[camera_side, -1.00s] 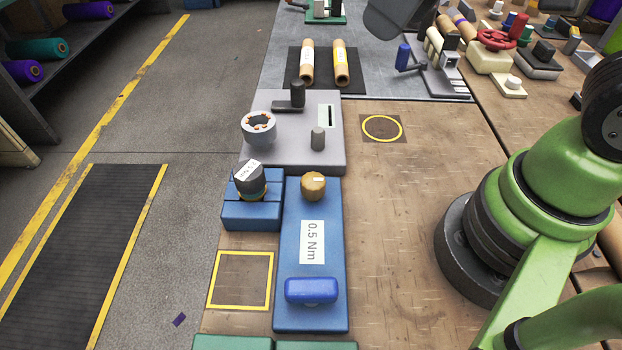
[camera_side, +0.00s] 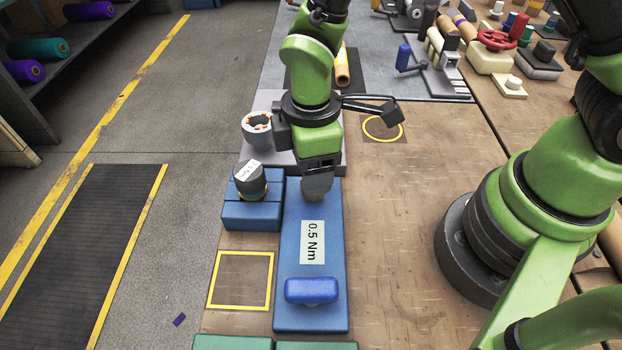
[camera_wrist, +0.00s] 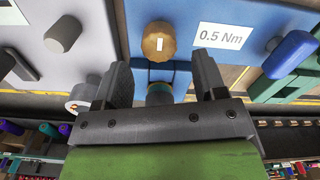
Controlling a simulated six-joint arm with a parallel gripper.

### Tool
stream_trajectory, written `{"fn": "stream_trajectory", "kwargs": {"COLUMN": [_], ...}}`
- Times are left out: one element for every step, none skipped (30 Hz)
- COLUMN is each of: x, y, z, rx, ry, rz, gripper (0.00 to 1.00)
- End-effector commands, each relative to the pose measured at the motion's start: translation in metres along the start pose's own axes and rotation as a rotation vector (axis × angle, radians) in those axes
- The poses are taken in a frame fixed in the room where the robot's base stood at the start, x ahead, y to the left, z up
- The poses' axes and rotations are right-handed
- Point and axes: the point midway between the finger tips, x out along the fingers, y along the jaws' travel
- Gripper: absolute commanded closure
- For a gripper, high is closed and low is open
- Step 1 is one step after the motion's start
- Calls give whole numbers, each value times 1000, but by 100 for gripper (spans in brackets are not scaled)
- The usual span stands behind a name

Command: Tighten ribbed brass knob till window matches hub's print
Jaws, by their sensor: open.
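The ribbed brass knob (camera_wrist: 158,42) stands on the blue plate, with a small white strip on its top. In the side view the knob (camera_side: 316,195) is mostly hidden by my gripper (camera_side: 317,172), which points down over it. In the wrist view my gripper (camera_wrist: 162,65) is open, its fingers apart, with the knob just beyond the tips and between them. I cannot tell any contact. The blue plate (camera_side: 330,200) bears a "0.5 Nm" label (camera_side: 312,242). A dark hub (camera_side: 249,184) with a white printed label, too small to read, sits in a blue block.
A blue handle (camera_side: 311,290) rises from the near end of the plate. The grey fixture (camera_side: 253,110) behind is partly hidden by my arm; a grey ring (camera_side: 257,130) stands on it. A yellow square (camera_side: 244,252) at left and yellow circle (camera_side: 398,138) at right are empty.

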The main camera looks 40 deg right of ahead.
Motion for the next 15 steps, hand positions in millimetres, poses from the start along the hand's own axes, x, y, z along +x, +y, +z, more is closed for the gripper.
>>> {"fn": "stream_trajectory", "kwargs": {"x": [10,15,21,26,29,34,36,38,41,43,44,45,45,45,45], "y": [0,0,0,0,0,0,0,0,0,0,0,0,0,0,0], "z": [1,1,1,1,1,0,0,0,0,0,0,0,0,0,0], "rx": [1,1,1,1,2,2,2,2,2,2,2,2,2,3,3], "ry": [-5,-5,-5,-4,-3,-3,-2,-2,-1,0,0,1,1,1,1], "rz": [-3,-3,-3,-3,-3,-2,-2,-1,-1,0,0,0,0,0,1], "gripper": [35,35,35,35,35,35,35,35,35,35,35,35,35,35,35]}}
